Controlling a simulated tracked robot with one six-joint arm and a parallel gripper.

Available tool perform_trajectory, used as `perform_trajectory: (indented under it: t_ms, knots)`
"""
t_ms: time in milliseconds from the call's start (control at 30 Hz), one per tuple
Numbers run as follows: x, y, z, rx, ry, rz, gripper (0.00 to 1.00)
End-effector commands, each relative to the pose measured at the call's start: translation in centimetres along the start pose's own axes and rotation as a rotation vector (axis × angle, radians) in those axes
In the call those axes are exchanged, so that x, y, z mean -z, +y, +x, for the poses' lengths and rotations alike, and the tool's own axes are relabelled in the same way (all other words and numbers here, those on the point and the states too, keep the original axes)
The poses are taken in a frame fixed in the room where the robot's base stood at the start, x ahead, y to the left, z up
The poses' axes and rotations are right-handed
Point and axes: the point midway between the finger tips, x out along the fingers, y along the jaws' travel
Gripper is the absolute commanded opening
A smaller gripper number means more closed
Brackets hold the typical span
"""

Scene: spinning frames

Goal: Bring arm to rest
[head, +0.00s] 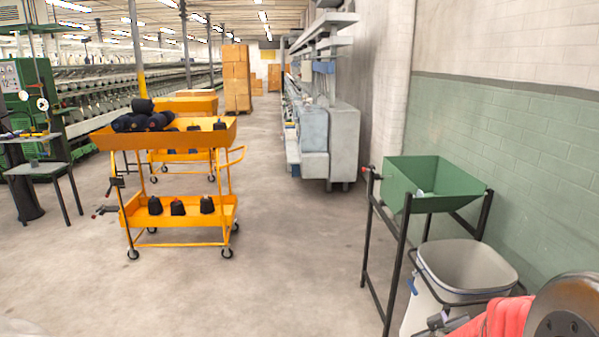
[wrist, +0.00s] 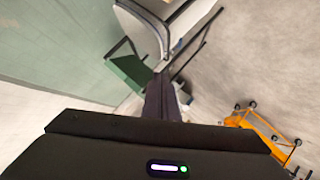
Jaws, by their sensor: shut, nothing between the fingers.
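My gripper (wrist: 161,82) shows in the wrist view as dark fingers close together, shut and empty, reaching up from the broad black gripper body. The fingers point toward the green hopper and the pale bin, and the distance between them is hard to tell. In the head view my arm enters at the lower right corner, beside the bin; the fingertips are not clear there.
A green hopper (head: 440,176) on a dark stand and a pale bin (head: 466,262) stand close at the right by the wall. An orange cart (head: 180,238) with dark cones stands at the left. Bare floor (head: 290,270) lies between. Stacked boxes (head: 236,78) are far back.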

Motion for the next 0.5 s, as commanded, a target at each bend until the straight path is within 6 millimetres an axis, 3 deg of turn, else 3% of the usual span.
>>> perform_trajectory:
  t_ms: [200, 500]
  knots:
    - [3.7, -2.9, -3.9, 0.159, 0.006, 0.088, 0.0]
    - [6.3, -6.3, -10.6, 0.351, -0.052, 0.176, 0.0]
